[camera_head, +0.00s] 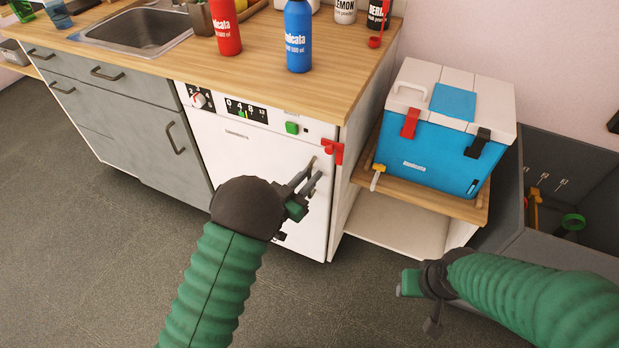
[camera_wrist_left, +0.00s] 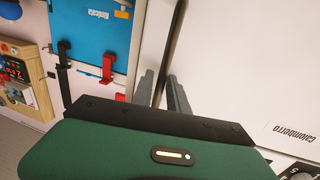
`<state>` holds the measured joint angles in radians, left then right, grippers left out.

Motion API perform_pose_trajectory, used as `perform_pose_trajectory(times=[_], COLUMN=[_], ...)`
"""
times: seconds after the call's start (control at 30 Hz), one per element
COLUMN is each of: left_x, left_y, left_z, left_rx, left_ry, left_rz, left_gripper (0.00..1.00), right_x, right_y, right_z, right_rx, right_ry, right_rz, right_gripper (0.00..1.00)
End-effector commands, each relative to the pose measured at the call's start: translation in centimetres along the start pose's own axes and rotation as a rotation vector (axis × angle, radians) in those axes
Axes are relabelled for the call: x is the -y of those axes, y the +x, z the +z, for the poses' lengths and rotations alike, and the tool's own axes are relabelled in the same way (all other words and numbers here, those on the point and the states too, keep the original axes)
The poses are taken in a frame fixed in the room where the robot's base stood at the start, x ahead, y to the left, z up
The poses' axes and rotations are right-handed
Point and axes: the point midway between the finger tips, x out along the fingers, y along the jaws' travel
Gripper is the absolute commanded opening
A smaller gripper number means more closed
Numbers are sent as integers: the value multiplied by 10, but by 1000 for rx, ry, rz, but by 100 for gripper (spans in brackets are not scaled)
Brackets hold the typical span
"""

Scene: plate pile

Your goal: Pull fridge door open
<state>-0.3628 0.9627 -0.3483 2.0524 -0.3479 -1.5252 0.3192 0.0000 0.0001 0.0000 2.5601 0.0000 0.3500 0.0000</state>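The white appliance door (camera_head: 240,165), taken as the fridge door, stands under the wooden counter and looks closed. It also shows in the left wrist view (camera_wrist_left: 260,60), with its label upside down. A dark, thin bar (camera_wrist_left: 176,35), which looks like the door's handle, runs along its edge. My left gripper (camera_head: 312,178) is at the door's right side. In the left wrist view its two grey fingers (camera_wrist_left: 163,88) stand apart, one on each side of the bar; contact cannot be told. My right gripper (camera_head: 420,285) is low at the right, away from the door; its fingers are unclear.
A red catch (camera_head: 333,151) sits at the appliance's upper right corner. A blue and white cooler box (camera_head: 435,140) stands on a low wooden shelf (camera_head: 455,207) to the right. A dark bin (camera_head: 560,225) is beyond it. Bottles stand on the counter (camera_head: 340,75). Floor before the door is clear.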

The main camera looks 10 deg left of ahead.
Motion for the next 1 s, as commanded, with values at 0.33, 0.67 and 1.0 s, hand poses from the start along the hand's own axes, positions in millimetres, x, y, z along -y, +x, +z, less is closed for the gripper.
perform_pose_trajectory(times=[0.33, 0.67, 1.0], left_x=[0, 0, 0], left_y=[0, 0, 0], left_z=[0, 0, 0], left_rx=[0, 0, 1], left_ry=[0, 1, 1], left_rz=[0, 0, 0], left_gripper=[4, 0, 0], right_x=[0, 0, 0], right_y=[0, 0, 0], right_z=[0, 0, 0], right_rx=[0, 0, 0], right_ry=[0, 0, 0], right_rz=[0, 0, 0], right_gripper=[42, 42, 42])
